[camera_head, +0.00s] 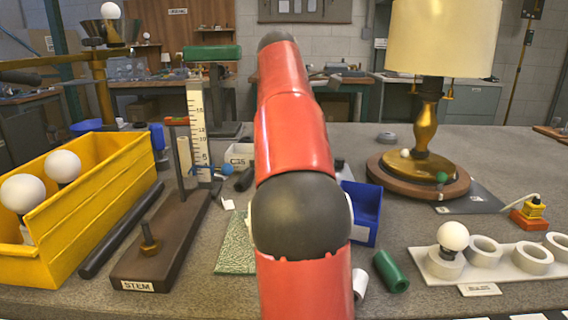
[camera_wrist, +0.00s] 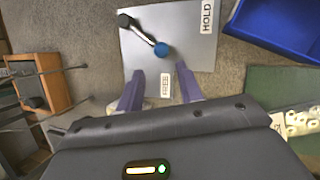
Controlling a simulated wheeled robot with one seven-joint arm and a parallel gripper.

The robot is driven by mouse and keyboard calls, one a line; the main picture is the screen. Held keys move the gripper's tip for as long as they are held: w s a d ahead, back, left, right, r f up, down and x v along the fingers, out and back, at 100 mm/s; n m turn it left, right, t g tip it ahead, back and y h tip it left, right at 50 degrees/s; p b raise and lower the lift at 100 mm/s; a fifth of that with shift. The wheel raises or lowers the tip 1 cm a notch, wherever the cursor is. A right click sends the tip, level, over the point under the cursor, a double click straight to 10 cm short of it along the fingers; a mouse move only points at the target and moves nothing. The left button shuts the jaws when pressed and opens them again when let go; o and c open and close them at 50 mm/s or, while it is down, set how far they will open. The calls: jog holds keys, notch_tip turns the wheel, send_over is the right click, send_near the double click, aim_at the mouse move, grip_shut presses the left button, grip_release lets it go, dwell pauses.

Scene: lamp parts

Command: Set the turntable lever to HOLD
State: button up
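In the wrist view, a grey plate (camera_wrist: 187,45) carries a metal lever (camera_wrist: 143,33) with a dark end at upper left and a blue knob (camera_wrist: 162,49). A HOLD label (camera_wrist: 207,16) is at the plate's upper right, and a FREE label (camera_wrist: 166,85) at its lower edge. The knob lies between the labels, nearer FREE. My gripper (camera_wrist: 160,76) is open, its two purple fingers apart and empty. In the picture the knob is just beyond the fingertips; I cannot tell their height above it. The lever and gripper are not visible in the head view.
A blue bin (camera_wrist: 285,25) stands right of the plate, with a green mat (camera_wrist: 290,90) below it in the wrist view. A wooden block (camera_wrist: 40,82) is at left. In the head view, a lamp (camera_head: 428,125) stands at right and a yellow bin (camera_head: 100,205) at left.

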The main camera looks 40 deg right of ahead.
jog(key=x, duration=0.8)
jog(key=shift+s, duration=0.1)
jog(key=shift+c, duration=0.2)
